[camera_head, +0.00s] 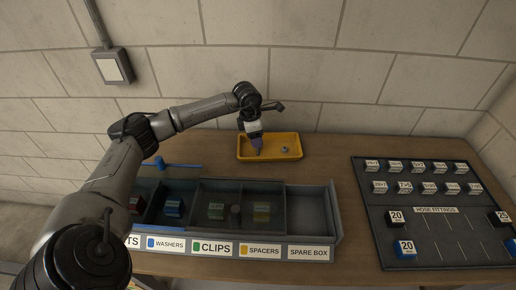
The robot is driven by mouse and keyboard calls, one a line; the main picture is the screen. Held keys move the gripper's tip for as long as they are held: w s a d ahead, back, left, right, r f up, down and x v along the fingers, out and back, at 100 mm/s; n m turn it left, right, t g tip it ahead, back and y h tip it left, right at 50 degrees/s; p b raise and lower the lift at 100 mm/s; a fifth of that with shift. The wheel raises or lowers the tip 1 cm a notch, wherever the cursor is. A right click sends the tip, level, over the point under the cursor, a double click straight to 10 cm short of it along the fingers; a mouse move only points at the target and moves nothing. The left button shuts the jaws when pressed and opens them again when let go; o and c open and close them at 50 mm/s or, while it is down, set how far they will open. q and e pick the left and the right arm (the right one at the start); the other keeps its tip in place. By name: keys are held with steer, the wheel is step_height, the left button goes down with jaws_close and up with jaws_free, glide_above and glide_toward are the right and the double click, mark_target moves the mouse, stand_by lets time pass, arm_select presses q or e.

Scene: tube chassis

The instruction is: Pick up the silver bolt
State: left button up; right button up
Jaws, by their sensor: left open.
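A yellow tray (270,157) stands at the back of the wooden table. A small grey-blue metallic piece (284,149) lies in its right half; it is too small to tell for sure whether it is the silver bolt. My left gripper (257,150) points down over the left half of the tray, to the left of that piece and apart from it. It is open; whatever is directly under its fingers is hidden. My right gripper is not in view.
A grey divided bin (335,215) stands in front of the tray, labelled washers, clips, spacers and spare box, with coloured blocks inside. A dark hose fittings board (430,240) with white-labelled blocks lies at the right. Bare table lies between tray and board.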

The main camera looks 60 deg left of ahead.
mark_target(258, 150)
arm_select(q)
steer(key=shift+w+d+f+b, duration=0.15)
steer(key=shift+w+f+b, duration=0.1)
steer(key=shift+f, duration=1.05)
steer(key=shift+w+d+f+b, duration=0.1)
steer(key=shift+f+b, duration=0.15)
steer(key=shift+f, duration=1)
steer(key=c, duration=0.8)
steer(key=shift+r, duration=0.15)
steer(key=shift+c, duration=0.2)
